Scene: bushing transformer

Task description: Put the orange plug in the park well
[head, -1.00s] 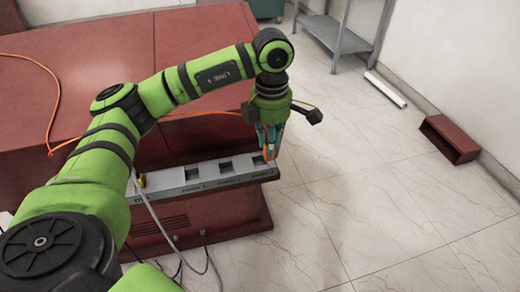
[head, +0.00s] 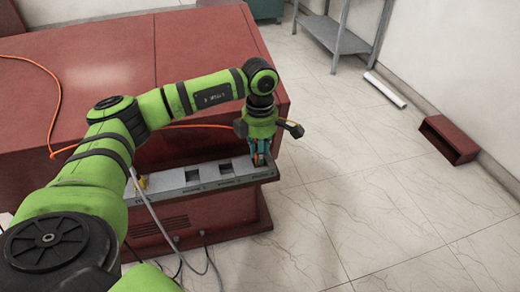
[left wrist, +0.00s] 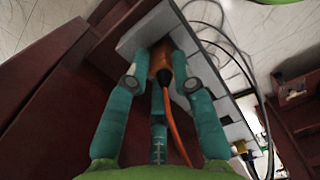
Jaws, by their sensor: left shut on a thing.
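My left gripper (head: 260,158) points down at the right end of the grey panel. Its teal fingers are shut on the orange plug, which shows best in the left wrist view (left wrist: 161,62) with its orange cable (left wrist: 174,125) running back between the fingers. The plug is over the rightmost opening of the panel (head: 210,183); the fingers hide its lower end, so I cannot tell how deep it sits. Two square openings (head: 225,168) (head: 192,175) further left look empty. The panel labels are too small to read. My right gripper is out of view.
A yellow plug (head: 142,182) with a grey cable (head: 158,219) is at the panel's left end. The dark red transformer (head: 110,50) stands behind the panel. The orange cable (head: 50,125) lies across its top. The tiled floor at right is mostly clear, with a reddish box (head: 447,140).

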